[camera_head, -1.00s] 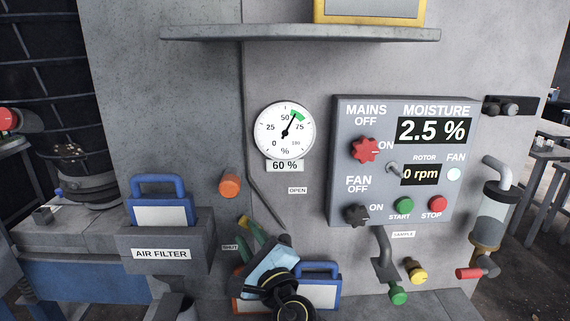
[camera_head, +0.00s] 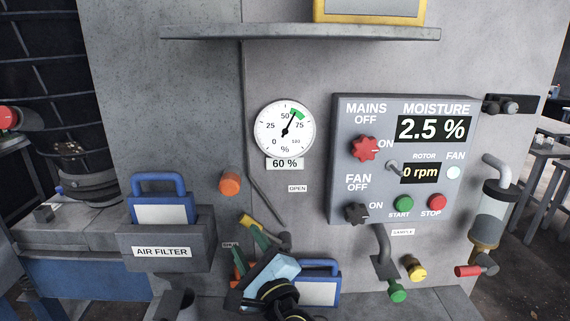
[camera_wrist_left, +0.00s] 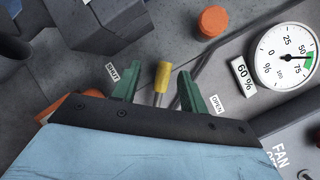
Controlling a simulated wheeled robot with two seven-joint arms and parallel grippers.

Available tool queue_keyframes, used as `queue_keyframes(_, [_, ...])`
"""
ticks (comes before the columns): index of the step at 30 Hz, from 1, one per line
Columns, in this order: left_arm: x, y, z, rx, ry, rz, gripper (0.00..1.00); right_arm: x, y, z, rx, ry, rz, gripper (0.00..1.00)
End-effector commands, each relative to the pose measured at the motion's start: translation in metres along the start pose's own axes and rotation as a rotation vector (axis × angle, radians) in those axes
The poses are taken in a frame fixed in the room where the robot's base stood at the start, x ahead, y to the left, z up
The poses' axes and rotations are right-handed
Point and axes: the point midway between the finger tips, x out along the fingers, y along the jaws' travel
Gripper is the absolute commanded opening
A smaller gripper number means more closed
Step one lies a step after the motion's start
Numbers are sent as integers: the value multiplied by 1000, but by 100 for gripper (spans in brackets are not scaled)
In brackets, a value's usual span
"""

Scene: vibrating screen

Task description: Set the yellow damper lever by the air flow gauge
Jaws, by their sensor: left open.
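The damper lever has a yellow grip (camera_head: 250,221) on a metal rod, between the SHUT and OPEN labels on the machine wall. My left gripper (camera_head: 252,246) is open just below it, its green fingers pointing up at the wall. In the left wrist view the yellow grip (camera_wrist_left: 162,76) shows between the two fingers, with space on both sides; contact cannot be made out. The air flow gauge (camera_head: 284,131) has its needle in the green band, and the plate under it reads 60 %. My right gripper is not in view.
An orange knob (camera_head: 230,183) sits left of the lever. The control panel (camera_head: 340,210) stands out on the right, and the AIR FILTER holder (camera_head: 140,240) on the left. A blue-handled filter (camera_head: 318,290) is beside my gripper. A shelf (camera_head: 300,33) juts out above.

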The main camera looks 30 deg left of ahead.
Motion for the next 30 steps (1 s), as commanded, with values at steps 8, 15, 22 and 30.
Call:
queue_keyframes(8, [-19, 1, -1, -1, 3, 2, 43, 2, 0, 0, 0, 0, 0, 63])
queue_keyframes(15, [-44, 1, -1, 0, 2, 2, 43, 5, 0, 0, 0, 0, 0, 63])
queue_keyframes(22, [-59, 0, 0, 0, 1, 0, 43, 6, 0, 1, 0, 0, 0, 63])
queue_keyframes(30, [-60, 0, 0, 0, 0, 0, 43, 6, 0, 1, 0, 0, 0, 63])
